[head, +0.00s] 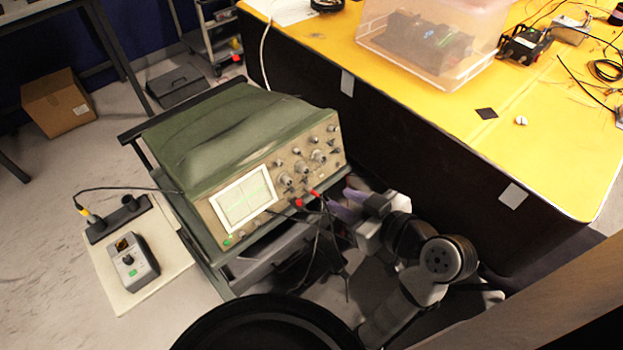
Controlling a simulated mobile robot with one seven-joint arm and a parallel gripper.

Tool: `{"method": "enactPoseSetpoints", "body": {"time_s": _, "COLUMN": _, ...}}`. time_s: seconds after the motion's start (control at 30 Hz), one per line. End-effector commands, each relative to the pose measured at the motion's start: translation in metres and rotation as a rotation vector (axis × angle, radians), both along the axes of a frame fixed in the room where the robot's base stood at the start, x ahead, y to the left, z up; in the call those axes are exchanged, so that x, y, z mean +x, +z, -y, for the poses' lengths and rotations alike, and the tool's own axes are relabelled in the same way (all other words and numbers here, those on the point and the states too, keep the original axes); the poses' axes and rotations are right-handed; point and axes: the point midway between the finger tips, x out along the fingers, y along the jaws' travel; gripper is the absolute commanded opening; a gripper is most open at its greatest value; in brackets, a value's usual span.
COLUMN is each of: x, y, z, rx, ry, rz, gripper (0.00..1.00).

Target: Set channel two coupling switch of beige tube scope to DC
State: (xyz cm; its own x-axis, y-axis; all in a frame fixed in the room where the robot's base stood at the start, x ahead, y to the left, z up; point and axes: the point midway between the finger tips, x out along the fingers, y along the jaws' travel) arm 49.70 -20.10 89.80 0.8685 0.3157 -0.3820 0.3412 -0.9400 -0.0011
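The beige tube scope (290,152), with a green case, stands on a dark cart in the middle of the head view. Its lit screen (243,200) is at the left of the front panel, with knobs and small switches to the right. Red connectors and dark leads sit along the panel's lower edge. The channel two coupling switch is too small to make out, so its setting cannot be told. My gripper (342,201) is just in front of the panel's lower right part, its purplish fingers pointing at it. Whether the fingers touch the panel or are apart is unclear.
A yellow table (470,120) with a clear plastic bin (385,45) stands to the right, close to my arm. Dark leads hang from the panel beside my gripper. A grey box device (135,262) lies on a pale board at the left. A cardboard box (58,102) is on the floor.

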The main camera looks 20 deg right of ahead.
Motion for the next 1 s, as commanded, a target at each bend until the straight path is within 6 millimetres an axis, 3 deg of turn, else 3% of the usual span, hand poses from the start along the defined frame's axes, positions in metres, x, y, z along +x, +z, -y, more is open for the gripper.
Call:
{"method": "enactPoseSetpoints", "body": {"time_s": 0.3, "x": 0.059, "y": -0.024, "z": -0.022, "rx": 0.003, "ry": 0.004, "rz": -0.001, "gripper": 0.29}}
{"method": "enactPoseSetpoints", "body": {"time_s": 0.5, "x": 0.082, "y": -0.035, "z": -0.030, "rx": 0.001, "ry": 0.003, "rz": 0.000, "gripper": 0.29}}
{"method": "enactPoseSetpoints", "body": {"time_s": 0.9, "x": 0.090, "y": -0.039, "z": -0.033, "rx": -0.001, "ry": 0.000, "rz": 0.000, "gripper": 0.29}}
{"method": "enactPoseSetpoints", "body": {"time_s": 1.0, "x": 0.089, "y": -0.039, "z": -0.033, "rx": -0.001, "ry": 0.000, "rz": 0.000, "gripper": 0.18}}
